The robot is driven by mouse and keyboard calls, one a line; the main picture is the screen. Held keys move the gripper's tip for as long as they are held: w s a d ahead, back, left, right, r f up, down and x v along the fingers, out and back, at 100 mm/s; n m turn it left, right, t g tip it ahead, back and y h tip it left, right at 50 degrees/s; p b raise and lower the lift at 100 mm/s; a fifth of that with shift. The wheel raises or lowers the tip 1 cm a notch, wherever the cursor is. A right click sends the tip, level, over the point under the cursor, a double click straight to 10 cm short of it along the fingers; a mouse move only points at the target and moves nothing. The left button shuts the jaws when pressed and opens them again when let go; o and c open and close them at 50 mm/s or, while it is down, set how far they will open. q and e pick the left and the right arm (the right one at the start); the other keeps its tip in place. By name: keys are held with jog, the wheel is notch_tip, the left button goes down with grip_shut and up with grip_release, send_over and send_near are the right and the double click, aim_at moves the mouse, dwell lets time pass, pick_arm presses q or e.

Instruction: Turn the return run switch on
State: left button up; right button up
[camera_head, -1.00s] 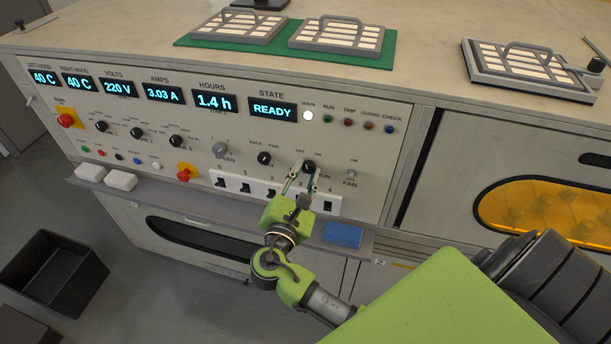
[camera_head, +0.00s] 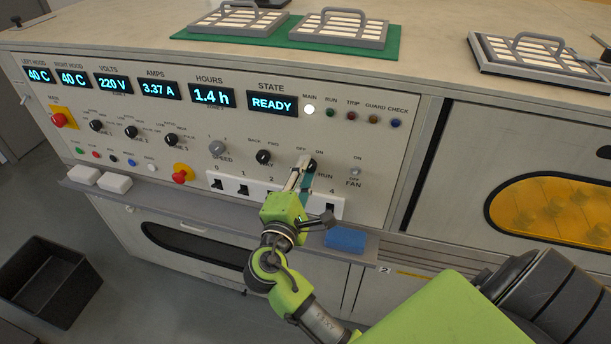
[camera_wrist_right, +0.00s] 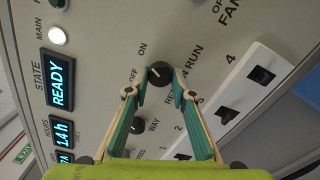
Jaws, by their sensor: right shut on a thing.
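The return run switch is a black rotary knob (camera_head: 311,164) with OFF and ON above it, in the lower right of the control panel. In the wrist view the knob (camera_wrist_right: 158,73) sits between the two teal-padded fingertips. My right gripper (camera_head: 304,173) is shut on it, and its fingers partly cover the knob and its label. A pale pointer mark shows on the knob, but I cannot tell surely which label it points to. The state display (camera_head: 272,103) reads READY. The run lamp (camera_head: 330,112) looks dark green. My left gripper is not in view.
The way knob (camera_head: 263,157) is just left of my fingers, and the fan switch (camera_head: 355,171) is to the right. A white strip of numbered rocker switches (camera_head: 256,191) lies below. A blue block (camera_head: 345,240) sits on the ledge. The main lamp (camera_head: 309,110) is lit white.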

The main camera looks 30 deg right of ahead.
dwell(0.4)
jog(key=o, duration=1.1)
jog(key=shift+o, duration=0.2)
jog(key=v, duration=1.2)
